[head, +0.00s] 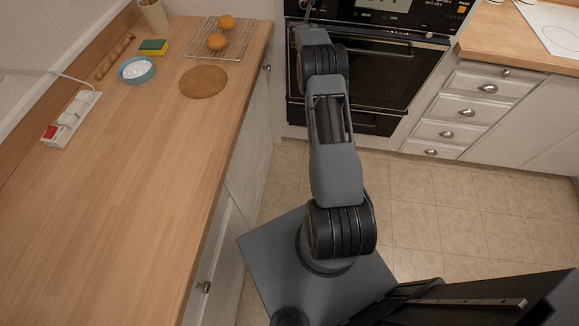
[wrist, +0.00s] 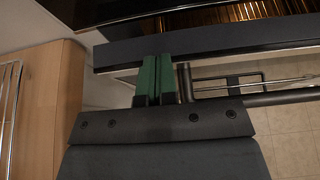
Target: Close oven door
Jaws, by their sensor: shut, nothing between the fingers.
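The oven (head: 385,75) is built into the white cabinets at the top middle of the head view, with its control panel above and dark glass in front. My arm covers the oven's left part and hides my gripper there. In the wrist view my gripper (wrist: 154,78) has its green fingers together, empty. Their tips meet or overlap the dark edge strip of the oven door (wrist: 225,42); contact is not certain. The door handle (wrist: 275,98) is a dark bar just right of the fingers. Warm-lit rack lines (wrist: 220,15) show beyond the strip. How far the door stands open is unclear.
Drawers (head: 460,110) stand right of the oven. Tiled floor (head: 420,190) is clear.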

